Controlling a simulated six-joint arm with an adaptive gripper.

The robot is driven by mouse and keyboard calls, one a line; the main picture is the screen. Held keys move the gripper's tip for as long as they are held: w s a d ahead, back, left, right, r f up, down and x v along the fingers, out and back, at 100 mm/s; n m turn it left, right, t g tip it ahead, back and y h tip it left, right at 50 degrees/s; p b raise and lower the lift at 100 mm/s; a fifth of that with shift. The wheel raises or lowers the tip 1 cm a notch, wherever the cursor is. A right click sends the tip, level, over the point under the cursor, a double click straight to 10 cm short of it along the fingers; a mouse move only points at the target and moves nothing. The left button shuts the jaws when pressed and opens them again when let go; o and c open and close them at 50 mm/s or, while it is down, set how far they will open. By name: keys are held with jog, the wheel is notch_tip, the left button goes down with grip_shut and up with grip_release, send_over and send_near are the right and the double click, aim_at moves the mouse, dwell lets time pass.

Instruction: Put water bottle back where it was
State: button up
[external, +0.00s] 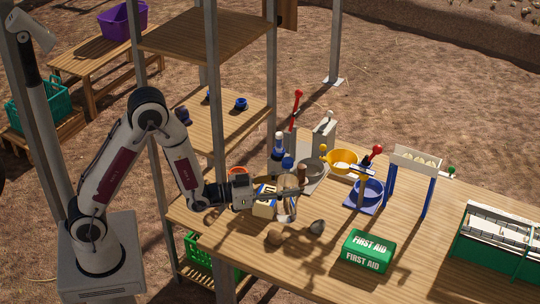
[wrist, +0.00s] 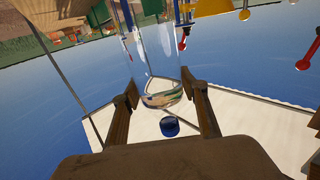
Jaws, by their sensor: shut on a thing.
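A dark blue bottle (external: 278,155) stands behind. A green first aid box (external: 368,252), blue bowl (external: 368,191) and yellow bowl (external: 342,161) are to the right. A metal post (external: 213,100) stands near my arm.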

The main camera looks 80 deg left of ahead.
aim_at(288, 164)
jog(key=r+h, duration=0.1)
jog(key=r, duration=0.1)
jog(key=a+r+m+h, duration=0.1)
jog(key=r, duration=0.1)
jog(key=w+a+r+h, duration=0.1)
jog(key=r, duration=0.1)
jog(key=shift+m, duration=0.4)
jog(key=s+a+r+m+g+h, duration=0.5)
jog(key=s+a+m+h, duration=0.2)
jog(key=s+a+h, duration=0.3)
jog(key=s+a+f+m+g+h, duration=0.1)
jog(key=s+a+f+g, duration=0.1)
jog(key=s+a, duration=0.45)
jog(key=s+a+f+m+g, duration=0.1)
jog(key=s+a, duration=0.3)
jog(key=s, duration=0.5)
jog(key=w+a+r+n+t+y, duration=0.1)
jog(key=a+r+n+t+y, duration=0.1)
jog(key=a+n+t+y, duration=0.2)
jog(key=w+a+r+n+t+y, duration=0.2)
jog(key=a+n+t+y, duration=0.2)
jog(key=a+n+y, duration=0.3)
jog(key=shift+w+a+y, duration=0.25)
jog(key=shift+a+y, duration=1.75)
jog(key=shift+a, duration=1.6)
